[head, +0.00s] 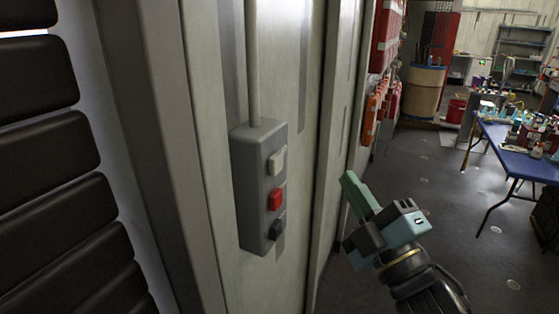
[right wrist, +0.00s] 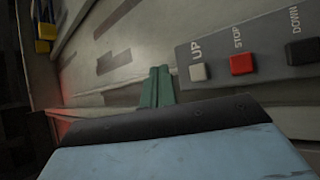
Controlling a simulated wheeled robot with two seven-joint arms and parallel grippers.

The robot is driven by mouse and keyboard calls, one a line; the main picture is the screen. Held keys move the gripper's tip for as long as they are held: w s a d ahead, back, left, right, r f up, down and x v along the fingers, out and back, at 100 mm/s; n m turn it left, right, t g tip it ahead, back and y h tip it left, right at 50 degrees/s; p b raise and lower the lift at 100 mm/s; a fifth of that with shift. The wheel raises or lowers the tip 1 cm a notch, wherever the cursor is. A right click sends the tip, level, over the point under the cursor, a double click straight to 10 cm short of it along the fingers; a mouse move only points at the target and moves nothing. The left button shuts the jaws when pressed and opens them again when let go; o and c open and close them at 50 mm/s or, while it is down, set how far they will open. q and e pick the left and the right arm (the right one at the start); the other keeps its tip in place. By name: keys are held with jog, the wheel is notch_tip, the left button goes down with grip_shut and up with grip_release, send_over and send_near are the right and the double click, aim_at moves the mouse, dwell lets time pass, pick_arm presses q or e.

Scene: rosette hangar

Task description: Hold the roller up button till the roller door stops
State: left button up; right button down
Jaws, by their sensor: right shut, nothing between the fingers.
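A grey button box (head: 258,187) is fixed on the wall panel in the middle of the head view. It has a whitish up button (head: 277,161) on top, a red stop button (head: 276,199) and a dark down button (head: 277,229). In the right wrist view, the up button (right wrist: 198,71) is labelled UP. My right gripper (head: 347,180) is shut and empty, to the right of the box and apart from it in the head view. In the right wrist view its fingertips (right wrist: 158,72) are left of the up button. The roller door (head: 45,130) shows dark slats at the left. My left gripper is out of view.
A conduit (head: 252,60) runs up from the box. Red-orange cases (head: 385,40) hang on the wall further right. A blue table (head: 520,155) with clutter, a barrel (head: 423,90) and shelving stand behind. Grey floor (head: 430,190) lies open between.

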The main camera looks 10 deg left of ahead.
aim_at(276, 164)
jog(key=shift+a, duration=0.1)
jog(key=w+a+b, duration=0.1)
jog(key=w+a, duration=0.1)
jog(key=a, duration=0.6)
jog(key=shift+w+b, duration=0.35)
jog(key=shift+a, duration=0.2)
dwell(1.8)
jog(key=shift+w+a, duration=0.15)
jog(key=shift+a, duration=0.15)
